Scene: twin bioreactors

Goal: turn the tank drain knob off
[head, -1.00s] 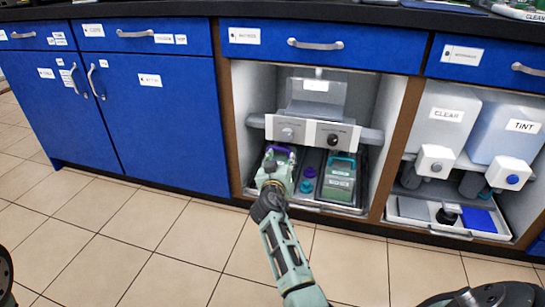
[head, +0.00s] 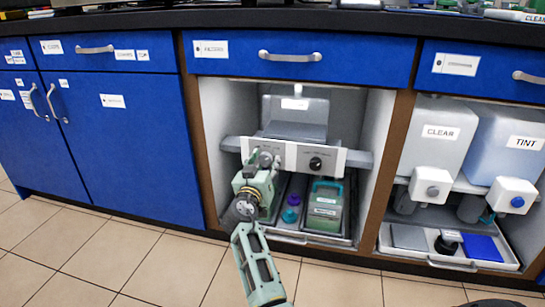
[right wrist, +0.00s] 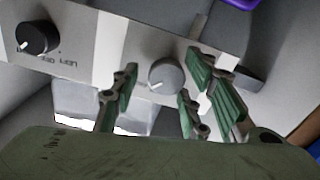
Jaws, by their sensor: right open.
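A pale control panel (head: 293,158) crosses the open middle cabinet and carries a grey knob and a black knob. My right gripper (head: 262,163) is in front of the panel's left part, open and empty. In the right wrist view the grey knob (right wrist: 166,76) sits between the spread green fingers of the gripper (right wrist: 160,84), with a visible gap on its left; contact on the right cannot be told. The black knob (head: 316,163) is to the right in the head view; it also shows in the right wrist view (right wrist: 38,37). The panel lettering is too small or cut off to read.
Below the panel, a tray holds a green box (head: 324,207) with a teal handle and a purple-topped bottle (head: 293,199). The right bay has a CLEAR tank (head: 440,135) and a TINT tank (head: 510,140) with taps. Wooden cabinet posts flank the middle bay.

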